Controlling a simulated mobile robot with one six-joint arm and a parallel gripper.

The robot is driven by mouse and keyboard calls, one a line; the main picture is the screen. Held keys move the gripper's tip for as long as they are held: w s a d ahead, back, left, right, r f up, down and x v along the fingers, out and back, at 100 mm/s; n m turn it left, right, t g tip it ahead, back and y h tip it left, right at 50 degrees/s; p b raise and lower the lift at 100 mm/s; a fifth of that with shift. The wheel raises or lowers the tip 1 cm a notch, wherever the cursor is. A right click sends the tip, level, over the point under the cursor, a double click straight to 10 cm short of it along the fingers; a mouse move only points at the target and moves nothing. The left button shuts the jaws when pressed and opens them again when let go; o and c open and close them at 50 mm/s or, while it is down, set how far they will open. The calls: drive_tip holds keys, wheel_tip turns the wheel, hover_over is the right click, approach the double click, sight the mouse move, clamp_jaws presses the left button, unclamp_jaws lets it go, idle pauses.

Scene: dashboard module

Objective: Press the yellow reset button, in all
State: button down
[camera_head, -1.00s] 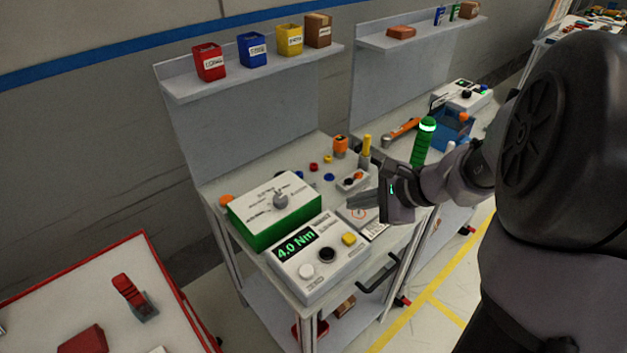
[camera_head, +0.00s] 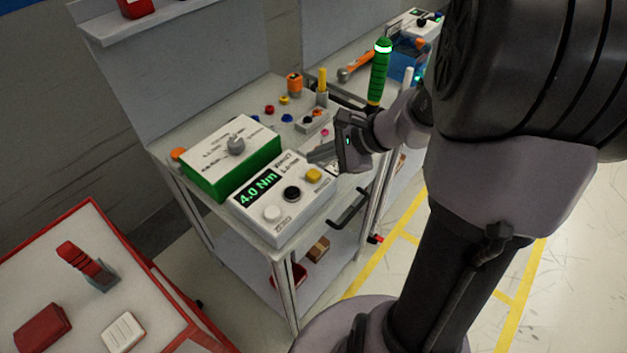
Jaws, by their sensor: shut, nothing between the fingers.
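The yellow button (camera_head: 313,175) sits at the right end of a white control box (camera_head: 285,212) on the workbench. The box also has a black button (camera_head: 292,193), a white button (camera_head: 272,213) and a green display (camera_head: 259,187) reading 4.0 Nm. My gripper (camera_head: 312,157) is shut and empty, just behind and above the yellow button in the picture. A gap to the button shows, but its depth is hard to judge. The yellow button is in plain view.
A green-handled tool (camera_head: 379,72) stands upright behind my arm. Small coloured parts lie at the back of the bench. A red-edged table (camera_head: 190,327) is at lower left.

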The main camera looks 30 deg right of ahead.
sight(318, 175)
drive_tip(key=shift+f+b, duration=0.45)
drive_tip(key=shift+f, duration=0.5)
idle(1.2)
drive_tip(key=shift+f+b, duration=0.4)
drive_tip(key=shift+b, duration=0.1)
drive_tip(key=shift+f+b, duration=0.5)
drive_tip(key=shift+b, duration=0.05)
idle(0.4)
idle(0.3)
drive_tip(key=shift+r+p, duration=0.75)
drive_tip(key=shift+r, duration=0.15)
wheel_tip(318, 175, up, 5)
drive_tip(key=p, duration=0.4)
drive_tip(key=shift+r, duration=0.1)
